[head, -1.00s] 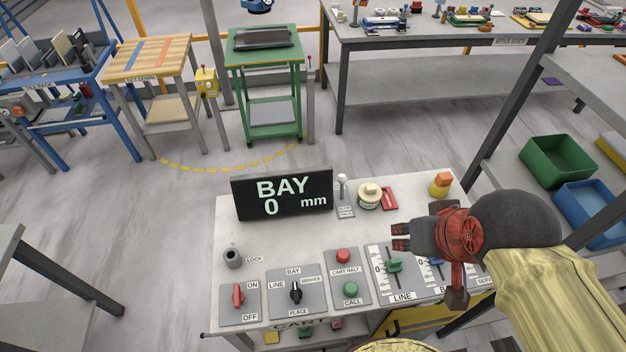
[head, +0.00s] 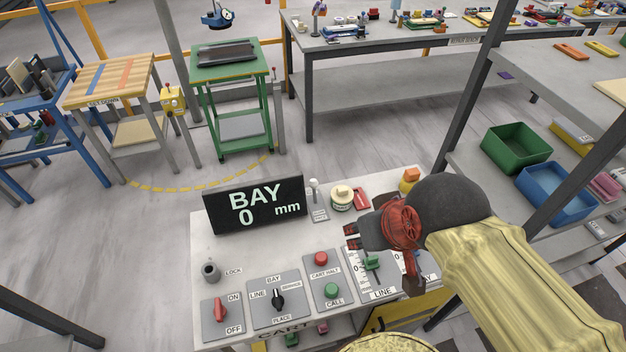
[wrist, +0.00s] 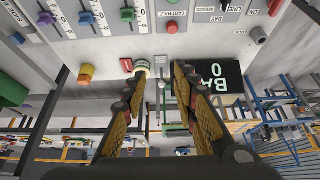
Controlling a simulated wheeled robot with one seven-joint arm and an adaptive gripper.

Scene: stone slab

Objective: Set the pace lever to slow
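The pace lever (head: 314,188) is a small upright lever with a pale round knob, right of the display on the console. A small label plate (head: 319,215) sits in front of it; its wording is too small to read surely. In the wrist view the lever (wrist: 162,86) shows between the two fingers. My gripper (head: 351,237) is above the console, in front and to the right of the lever, apart from it. In the wrist view my gripper (wrist: 159,70) is open with nothing between its fingertips.
The console (head: 235,262) carries a BAY 0 mm display (head: 254,205), a cream round part (head: 342,198), a red block (head: 362,199), an orange-topped part (head: 409,180), a red cart halt button (head: 320,259), a green call button (head: 331,290) and a green slider (head: 371,263). A shelf rack stands at right.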

